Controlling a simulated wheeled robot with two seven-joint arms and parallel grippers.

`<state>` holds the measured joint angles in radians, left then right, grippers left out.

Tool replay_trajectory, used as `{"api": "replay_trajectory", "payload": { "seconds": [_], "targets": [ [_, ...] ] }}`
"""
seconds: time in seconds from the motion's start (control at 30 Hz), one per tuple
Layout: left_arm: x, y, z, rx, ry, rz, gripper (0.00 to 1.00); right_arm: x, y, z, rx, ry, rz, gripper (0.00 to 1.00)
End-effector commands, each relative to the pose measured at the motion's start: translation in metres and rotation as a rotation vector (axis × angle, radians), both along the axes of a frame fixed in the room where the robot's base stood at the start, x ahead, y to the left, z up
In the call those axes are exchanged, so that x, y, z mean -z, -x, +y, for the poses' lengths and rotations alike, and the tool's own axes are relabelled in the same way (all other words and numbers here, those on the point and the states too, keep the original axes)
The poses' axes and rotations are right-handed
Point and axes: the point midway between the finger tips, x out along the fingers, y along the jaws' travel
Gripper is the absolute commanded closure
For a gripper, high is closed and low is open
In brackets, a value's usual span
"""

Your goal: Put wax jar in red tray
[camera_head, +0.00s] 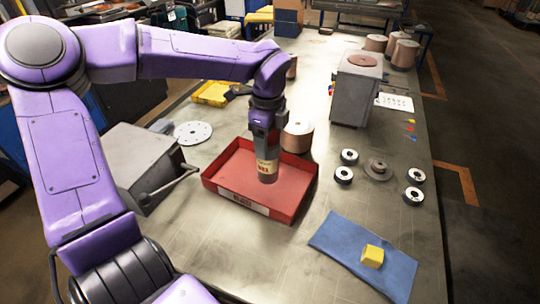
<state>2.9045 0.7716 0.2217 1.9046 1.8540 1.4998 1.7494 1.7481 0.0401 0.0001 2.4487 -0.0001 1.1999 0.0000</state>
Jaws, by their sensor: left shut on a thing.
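The red tray (224,186) lies on the workbench in the middle of the view, with a label on its front wall. My left gripper (267,156) points down over the inside of the tray. It is shut on the wax jar (267,170), a small upright jar with a pale label and a dark lower part. The jar is within the tray's walls as seen from here. I cannot tell whether its bottom touches the tray floor. The fingertips are partly hidden by the gripper body and the jar. My right gripper does not show.
A blue cloth (337,238) with a yellow block (372,256) lies at the front right. Several flap discs (343,174) lie right of the tray. A grey metal box (135,158) stands left, a copper-coloured roll (297,138) behind the tray, and a grey bin (354,97) farther back.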

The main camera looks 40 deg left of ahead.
Motion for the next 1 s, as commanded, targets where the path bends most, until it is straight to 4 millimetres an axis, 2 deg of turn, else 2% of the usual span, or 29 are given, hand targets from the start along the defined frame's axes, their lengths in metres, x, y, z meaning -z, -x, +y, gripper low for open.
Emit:
{"api": "replay_trajectory", "payload": {
  "seconds": [0.03,0.07,0.27,0.43,0.8,0.83,0.9,1.0],
  "targets": [
    [0.005,-0.006,0.003,-0.001,0.005,0.005,1.0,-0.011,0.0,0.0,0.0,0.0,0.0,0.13],
    [0.01,-0.009,0.005,-0.001,0.005,0.006,1.0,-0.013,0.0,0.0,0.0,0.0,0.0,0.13],
    [0.031,-0.024,0.014,-0.002,0.005,0.004,1.0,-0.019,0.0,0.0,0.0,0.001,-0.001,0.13],
    [0.058,-0.024,0.014,0.001,0.006,0.003,1.0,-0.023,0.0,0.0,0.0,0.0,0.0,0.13],
    [0.067,-0.024,0.013,0.0,0.006,0.0,1.0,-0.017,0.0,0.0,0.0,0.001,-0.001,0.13],
    [0.068,-0.024,0.014,0.0,0.006,0.001,0.34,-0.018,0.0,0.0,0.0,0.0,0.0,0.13],
    [0.066,-0.024,0.013,0.0,0.006,0.002,0.12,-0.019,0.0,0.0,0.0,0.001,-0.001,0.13],
    [0.066,-0.024,0.013,0.0,0.006,0.002,0.12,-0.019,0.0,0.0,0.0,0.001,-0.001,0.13]
  ]
}}
